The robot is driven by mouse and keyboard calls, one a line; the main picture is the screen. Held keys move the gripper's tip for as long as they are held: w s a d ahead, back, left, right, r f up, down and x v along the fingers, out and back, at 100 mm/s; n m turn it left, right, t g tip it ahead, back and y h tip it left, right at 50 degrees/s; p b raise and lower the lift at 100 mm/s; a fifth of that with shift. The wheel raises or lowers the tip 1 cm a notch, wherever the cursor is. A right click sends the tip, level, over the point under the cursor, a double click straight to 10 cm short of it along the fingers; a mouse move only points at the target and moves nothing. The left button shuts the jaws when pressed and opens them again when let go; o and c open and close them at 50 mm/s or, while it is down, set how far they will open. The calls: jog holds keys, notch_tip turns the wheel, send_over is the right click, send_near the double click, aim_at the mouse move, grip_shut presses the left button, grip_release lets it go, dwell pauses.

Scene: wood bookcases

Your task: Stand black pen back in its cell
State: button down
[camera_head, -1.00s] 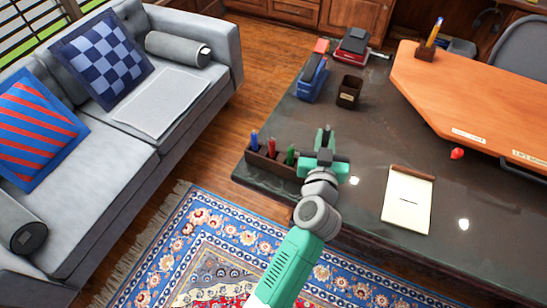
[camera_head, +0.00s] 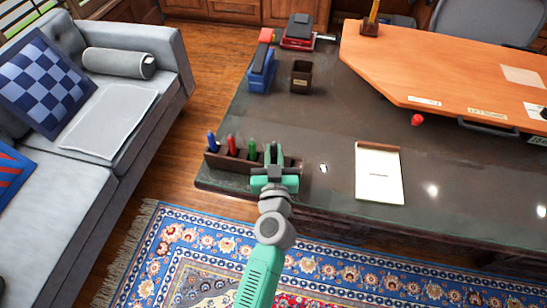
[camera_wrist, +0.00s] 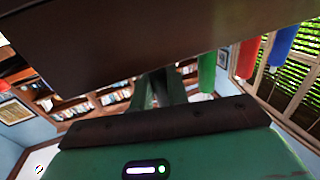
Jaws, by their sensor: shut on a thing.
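The brown pen holder (camera_head: 215,160) stands along the desk's near left edge. A blue pen (camera_head: 211,140), a red pen (camera_head: 231,145) and a green pen (camera_head: 252,149) stand upright in it, left to right. My gripper (camera_head: 273,168) is at the holder's right part, shut on the black pen (camera_head: 274,151), whose upper end shows roughly upright above the jaws. The pen's lower end is hidden, so I cannot tell whether it is inside a cell. In the wrist view, the holder (camera_wrist: 140,45) fills the upper part, with the green pen (camera_wrist: 207,72) near the jaws.
The dark desk (camera_head: 320,120) carries a notepad (camera_head: 379,174), a small red object (camera_head: 417,120), an empty-looking dark cup (camera_head: 301,75), a blue stapler-like thing (camera_head: 261,72) and a raised orange board (camera_head: 440,65). A grey sofa (camera_head: 110,105) stands left.

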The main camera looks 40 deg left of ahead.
jog(key=shift+f, duration=0.2)
jog(key=c, duration=1.4)
grip_release()
jog(key=shift+o, duration=0.2)
jog(key=shift+r, duration=0.25)
jog(key=v, duration=1.2)
